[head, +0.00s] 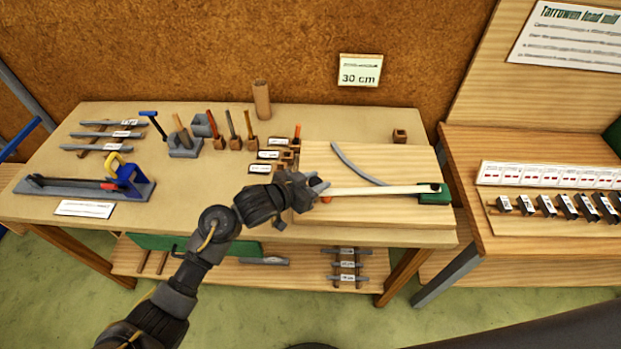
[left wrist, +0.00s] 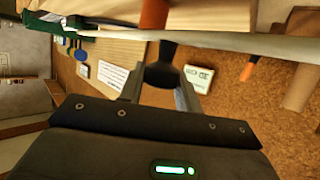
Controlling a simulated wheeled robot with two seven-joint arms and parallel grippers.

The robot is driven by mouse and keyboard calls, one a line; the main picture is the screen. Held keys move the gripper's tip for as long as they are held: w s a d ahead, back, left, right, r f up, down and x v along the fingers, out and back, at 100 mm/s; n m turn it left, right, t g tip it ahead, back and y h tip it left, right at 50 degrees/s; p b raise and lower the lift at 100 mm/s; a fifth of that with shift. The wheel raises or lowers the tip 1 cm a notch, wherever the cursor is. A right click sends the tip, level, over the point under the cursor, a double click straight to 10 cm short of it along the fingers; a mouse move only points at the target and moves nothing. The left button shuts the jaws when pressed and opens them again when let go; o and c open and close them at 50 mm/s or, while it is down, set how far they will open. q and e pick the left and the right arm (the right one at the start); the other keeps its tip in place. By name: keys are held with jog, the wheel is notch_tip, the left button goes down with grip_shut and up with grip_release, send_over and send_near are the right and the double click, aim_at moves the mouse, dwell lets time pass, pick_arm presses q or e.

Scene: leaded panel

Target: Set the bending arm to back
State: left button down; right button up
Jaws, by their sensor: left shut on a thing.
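The bending arm (head: 375,190) looks like a pale bar lying across the wooden board (head: 410,160), its right end at a green block (head: 434,194). An orange piece (head: 326,199) shows beside its left end. My left gripper (head: 316,184) is at the left end of the bar. In the left wrist view, the fingers (left wrist: 160,90) are shut on a dark knob (left wrist: 160,73) beside the pale bar (left wrist: 225,42). The gripper hides part of this end in the head view. My right gripper is not in view.
A curved grey strip (head: 355,165) lies on the board behind the bar. Several tools in wooden holders (head: 233,143) stand at the back of the bench.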

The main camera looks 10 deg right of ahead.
pick_arm(q)
jog(key=shift+s+d+f, duration=0.15)
jog(key=shift+s+f, duration=0.05)
jog(key=c, duration=1.2)
grip_release()
jog(key=shift+c, duration=0.2)
jog(key=shift+o, duration=1.2)
jog(key=shift+s+r, duration=0.15)
jog(key=shift+s+a+r, duration=0.1)
jog(key=shift+a+r, duration=0.05)
jog(key=shift+a, duration=0.3)
jog(key=v, duration=1)
jog(key=shift+d, duration=0.1)
